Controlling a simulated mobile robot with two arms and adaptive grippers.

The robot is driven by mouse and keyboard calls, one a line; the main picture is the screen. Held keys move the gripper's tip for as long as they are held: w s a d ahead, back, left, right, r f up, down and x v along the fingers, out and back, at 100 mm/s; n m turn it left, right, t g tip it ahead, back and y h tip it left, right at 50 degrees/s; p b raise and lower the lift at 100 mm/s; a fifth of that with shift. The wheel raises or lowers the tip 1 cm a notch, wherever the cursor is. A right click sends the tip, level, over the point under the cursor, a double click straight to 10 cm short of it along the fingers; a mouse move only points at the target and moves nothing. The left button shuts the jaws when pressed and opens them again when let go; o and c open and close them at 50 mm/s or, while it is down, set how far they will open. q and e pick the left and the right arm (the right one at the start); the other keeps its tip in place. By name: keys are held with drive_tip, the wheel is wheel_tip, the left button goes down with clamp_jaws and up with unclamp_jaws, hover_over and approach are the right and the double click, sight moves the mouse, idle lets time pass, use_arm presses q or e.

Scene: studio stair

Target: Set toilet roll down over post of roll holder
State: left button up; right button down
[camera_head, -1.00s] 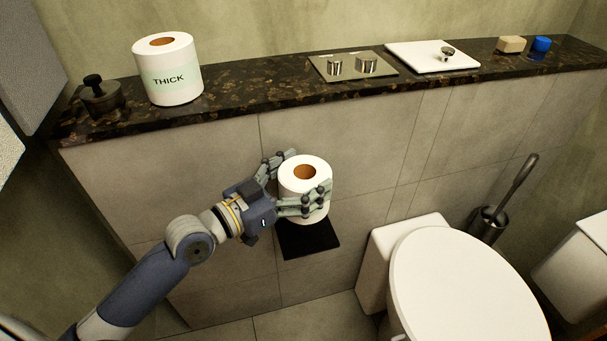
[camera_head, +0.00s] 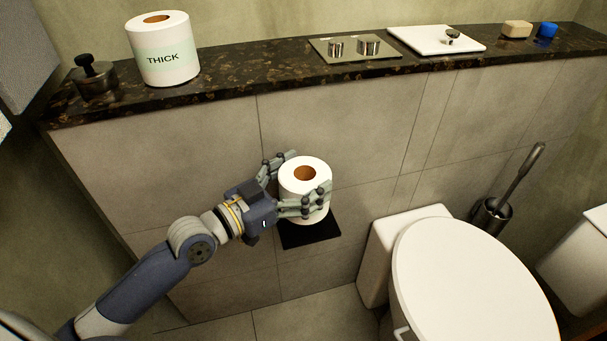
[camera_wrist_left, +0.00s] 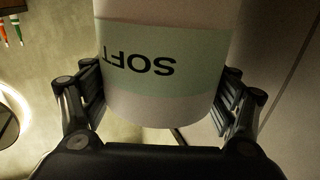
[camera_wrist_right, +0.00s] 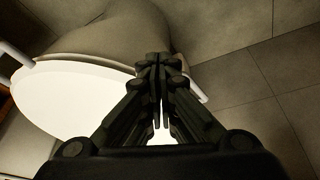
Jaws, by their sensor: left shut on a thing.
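The white toilet roll (camera_head: 304,205) is held upright in front of the tiled wall. My left gripper (camera_head: 308,172) is shut on it, with fingers on both sides. In the left wrist view the roll (camera_wrist_left: 165,106) fills the space between the fingers, its pale green band reading SOFT. The dark flat plate of the roll holder (camera_head: 311,236) shows just below the roll. The post is hidden, and I cannot tell if the roll is around it or touching the plate. My right gripper (camera_wrist_right: 158,65) is shut and empty, above the white toilet lid (camera_wrist_right: 75,97).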

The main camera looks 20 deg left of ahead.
use_arm(q)
drive_tip(key=shift+f+b, duration=0.4)
drive_tip(key=shift+f, duration=0.4)
drive_tip(key=shift+r, duration=0.1)
drive_tip(key=shift+f, duration=0.35)
drive_tip(key=shift+f+b, duration=0.45)
drive_tip(key=shift+f, duration=0.15)
use_arm(e)
drive_tip(key=shift+w+a+r+t+y, duration=0.25)
drive_tip(key=shift+w+a+r+t, duration=0.4)
drive_tip(key=shift+w, duration=0.85)
drive_tip(key=shift+w+a+r+t+y, duration=0.25)
drive_tip(key=shift+w+t, duration=0.65)
drive_tip(key=shift+w, duration=0.65)
drive_tip(key=shift+w+a+r+t+y, duration=0.2)
drive_tip(key=shift+w+a+r+t, duration=0.45)
drive_tip(key=shift+w, duration=0.85)
use_arm(q)
drive_tip(key=o, duration=1.1)
use_arm(e)
drive_tip(key=shift+d+f, duration=0.1)
drive_tip(key=shift+s, duration=0.1)
